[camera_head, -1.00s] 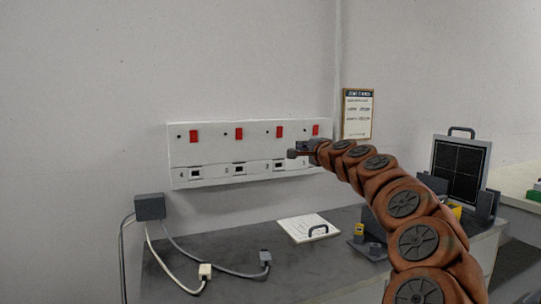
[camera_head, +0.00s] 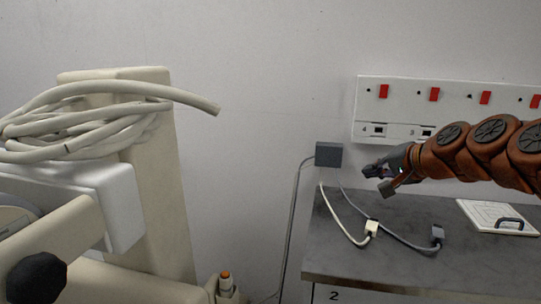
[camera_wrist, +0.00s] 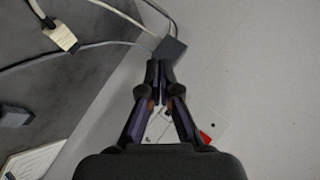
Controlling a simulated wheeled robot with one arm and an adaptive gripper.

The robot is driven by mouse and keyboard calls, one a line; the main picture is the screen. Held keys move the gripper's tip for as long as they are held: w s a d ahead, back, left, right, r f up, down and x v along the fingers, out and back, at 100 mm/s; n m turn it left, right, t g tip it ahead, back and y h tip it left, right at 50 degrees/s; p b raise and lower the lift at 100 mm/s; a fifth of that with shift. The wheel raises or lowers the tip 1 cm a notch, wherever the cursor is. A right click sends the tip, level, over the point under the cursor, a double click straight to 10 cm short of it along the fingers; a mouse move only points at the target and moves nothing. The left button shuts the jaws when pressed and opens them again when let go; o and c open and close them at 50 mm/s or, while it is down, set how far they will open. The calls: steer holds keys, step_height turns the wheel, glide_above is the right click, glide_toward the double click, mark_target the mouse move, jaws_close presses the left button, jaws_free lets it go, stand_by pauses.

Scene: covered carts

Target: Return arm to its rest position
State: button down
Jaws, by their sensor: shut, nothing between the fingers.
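My gripper (camera_head: 374,180) is at the end of my orange-brown arm, which reaches in from the right in the head view. It is above the grey counter, just right of the grey wall box. In the wrist view my gripper (camera_wrist: 160,75) has its dark fingers converging at the tips, shut and empty. The grey box (camera_wrist: 170,48) appears just beyond the fingertips there; I cannot tell how far away it is.
A socket panel (camera_head: 400,106) with red switches is on the wall. Two cables end in a cream plug (camera_head: 371,228) and a grey plug (camera_head: 437,234) on the counter (camera_head: 335,255). A white board (camera_head: 485,212) lies right. A cream cart (camera_head: 160,190) with coiled hose (camera_head: 100,112) stands left.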

steer(key=s+a+f+n+g+h, duration=0.1)
steer(key=s+a+f+n+g, duration=0.3)
steer(key=s+f, duration=0.45)
steer(key=s+a+f+n+g, duration=0.1)
steer(key=s+a+f+g, duration=0.2)
steer(key=s+a+f, duration=0.45)
steer(key=s+d+f+n+g+h, duration=0.25)
steer(key=s+f, duration=0.25)
steer(key=s, duration=0.7)
steer(key=s+d+f+n+g+h, duration=0.1)
steer(key=s+d+f+g, duration=0.4)
steer(key=s, duration=0.7)
step_height(320, 180, up, 18)
steer(key=a+t+p, duration=0.1)
steer(key=t+p, duration=0.1)
steer(key=p, duration=1.5)
steer(key=shift+a, duration=0.2)
